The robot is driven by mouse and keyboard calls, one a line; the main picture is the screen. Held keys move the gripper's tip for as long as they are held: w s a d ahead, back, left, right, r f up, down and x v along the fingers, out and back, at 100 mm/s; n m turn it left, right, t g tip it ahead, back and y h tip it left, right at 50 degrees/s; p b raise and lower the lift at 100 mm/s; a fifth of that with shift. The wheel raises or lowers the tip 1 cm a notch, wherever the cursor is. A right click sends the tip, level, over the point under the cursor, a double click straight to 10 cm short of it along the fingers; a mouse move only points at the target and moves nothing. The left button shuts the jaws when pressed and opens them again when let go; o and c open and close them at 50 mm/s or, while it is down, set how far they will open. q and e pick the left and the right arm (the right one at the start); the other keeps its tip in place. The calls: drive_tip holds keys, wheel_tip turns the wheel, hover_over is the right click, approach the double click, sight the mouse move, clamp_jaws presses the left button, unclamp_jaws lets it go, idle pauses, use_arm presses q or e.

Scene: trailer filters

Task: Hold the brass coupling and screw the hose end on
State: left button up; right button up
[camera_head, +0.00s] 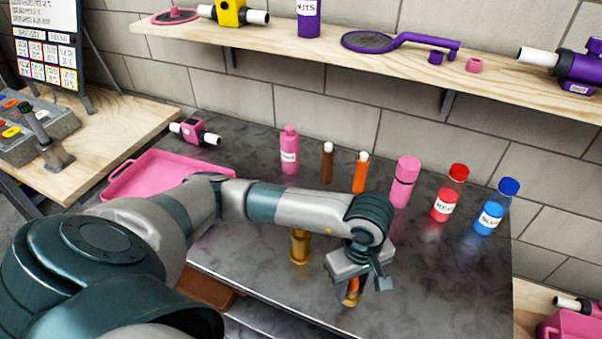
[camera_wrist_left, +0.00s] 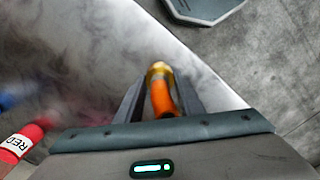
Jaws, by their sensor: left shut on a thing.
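The brass coupling (camera_head: 300,247) stands upright on the dark metal table, partly hidden behind my left arm. My left gripper (camera_head: 354,287) is to the right of it and nearer the table's front edge, pointing down. It is shut on the orange hose end (camera_wrist_left: 161,100), which has a brass tip. In the left wrist view the hose end sits between the two dark fingers of the gripper (camera_wrist_left: 159,104). In the head view the gripper hides most of the hose end. The coupling and the hose end are apart. My right gripper is not in view.
Behind the gripper stand a pink bottle (camera_head: 289,152), a brown tube (camera_head: 327,166), an orange tube (camera_head: 360,177), a pink flask (camera_head: 404,183), a red bottle (camera_head: 446,204) and a blue bottle (camera_head: 490,219). A pink tray (camera_head: 180,160) lies left. The table's right front is clear.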

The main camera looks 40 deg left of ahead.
use_arm(q)
drive_tip(key=m, duration=0.2)
drive_tip(key=a+m, duration=0.1)
drive_tip(key=m, duration=0.1)
drive_tip(key=a+f+m, duration=0.1)
drive_tip(key=m, duration=0.1)
drive_tip(key=shift+m, duration=0.3)
drive_tip(key=m, duration=0.2)
drive_tip(key=a+m, duration=0.1)
drive_tip(key=m, duration=0.3)
drive_tip(key=shift+s+a+f, duration=0.1)
drive_tip(key=shift+a+f, duration=0.2)
drive_tip(key=shift+f, duration=0.1)
drive_tip(key=shift+a, duration=0.1)
